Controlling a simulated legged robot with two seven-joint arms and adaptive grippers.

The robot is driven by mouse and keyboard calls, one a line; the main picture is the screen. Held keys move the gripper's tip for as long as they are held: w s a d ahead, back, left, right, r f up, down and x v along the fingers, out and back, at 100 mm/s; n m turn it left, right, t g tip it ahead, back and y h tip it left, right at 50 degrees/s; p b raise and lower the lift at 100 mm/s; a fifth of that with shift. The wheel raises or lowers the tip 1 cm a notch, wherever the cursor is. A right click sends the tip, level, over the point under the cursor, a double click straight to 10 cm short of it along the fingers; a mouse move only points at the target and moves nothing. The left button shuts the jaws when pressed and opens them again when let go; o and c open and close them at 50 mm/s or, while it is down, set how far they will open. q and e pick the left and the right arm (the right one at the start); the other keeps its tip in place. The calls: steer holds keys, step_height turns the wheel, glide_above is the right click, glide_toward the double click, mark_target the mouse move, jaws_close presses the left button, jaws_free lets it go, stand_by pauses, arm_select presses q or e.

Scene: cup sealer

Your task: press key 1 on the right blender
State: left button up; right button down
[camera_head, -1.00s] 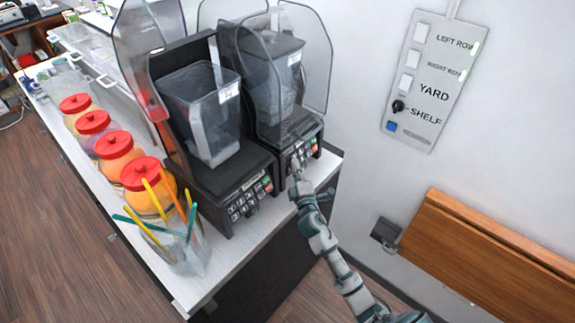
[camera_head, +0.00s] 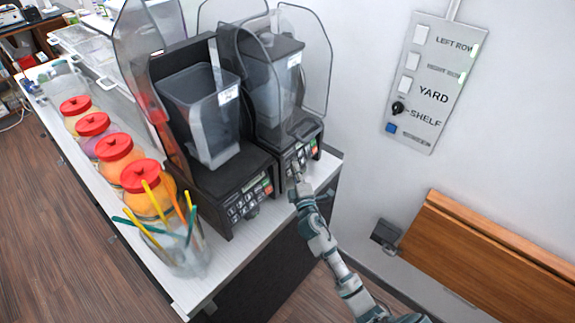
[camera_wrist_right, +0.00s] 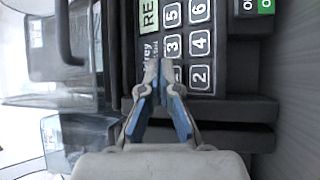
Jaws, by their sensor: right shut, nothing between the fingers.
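The right blender (camera_head: 280,85) stands at the far right end of the counter, its keypad (camera_head: 302,156) on the front of its base. My right gripper (camera_head: 296,172) is at the left part of this keypad. In the right wrist view the gripper (camera_wrist_right: 159,68) is shut and empty, its fingertips in front of the keys. Key 2 (camera_wrist_right: 199,78), key 3 (camera_wrist_right: 173,46) and key 4 (camera_wrist_right: 199,43) are readable. Key 1 is mostly hidden behind the fingertips beside key 2. I cannot tell whether the tips touch it. My left gripper is out of view.
The left blender (camera_head: 205,115) stands close beside, with its own keypad (camera_head: 248,198). Red-lidded jars (camera_head: 120,155) and a clear container of colored sticks (camera_head: 185,255) line the counter (camera_head: 240,250). A switch panel (camera_head: 428,80) and a wooden ledge (camera_head: 480,250) are on the wall.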

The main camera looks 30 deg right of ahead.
steer(key=shift+w, duration=0.15)
stand_by(0.3)
steer(key=shift+w+a, duration=0.15)
steer(key=shift+w, duration=0.05)
steer(key=shift+w+a+f+b, duration=0.15)
steer(key=shift+w+b, duration=0.15)
stand_by(0.7)
steer(key=shift+s, duration=0.1)
steer(key=shift+s+d+r+p, duration=0.3)
steer(key=shift+s+p, duration=0.2)
steer(key=shift+s, duration=0.1)
steer(key=s+p, duration=0.1)
steer(key=s+d+r, duration=0.1)
steer(key=s, duration=0.1)
steer(key=s+p, duration=0.1)
steer(key=shift+s+d+r+p, duration=0.2)
steer(key=shift+d+p, duration=0.1)
steer(key=shift+d, duration=0.1)
